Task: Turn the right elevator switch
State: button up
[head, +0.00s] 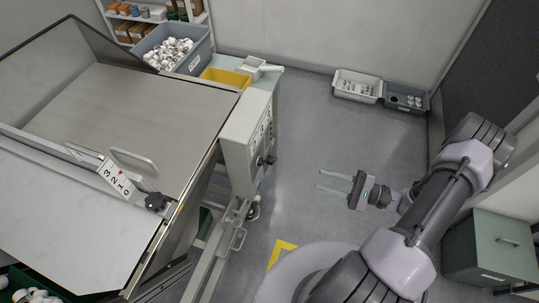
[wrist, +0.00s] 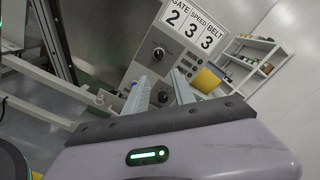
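A grey control box (head: 247,145) stands at the right edge of the steel machine. Its knobbed front also shows in the wrist view as a panel (wrist: 150,70) with round dark knobs: an upper knob (wrist: 159,52) and a lower one (wrist: 163,97) between my fingers in the picture. Smaller controls sit further right, partly behind a finger. I cannot read which is the right elevator switch. My gripper (head: 320,180) is open and empty, pointing at the panel from a clear distance. Its fingers (wrist: 160,75) touch nothing.
A sign (wrist: 195,25) reads gate 2, speed 3, belt 3. A lever with a black knob (head: 155,202) is on the machine front. A yellow bin (head: 222,77) and a grey crate (head: 187,62) stand behind. The floor between my gripper and box is free.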

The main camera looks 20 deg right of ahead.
aim_at(265, 164)
jog(key=b+x, duration=0.3)
jog(key=x, duration=1.4)
jog(key=shift+s+b, duration=0.15)
jog(key=shift+b, duration=0.15)
grip_shut()
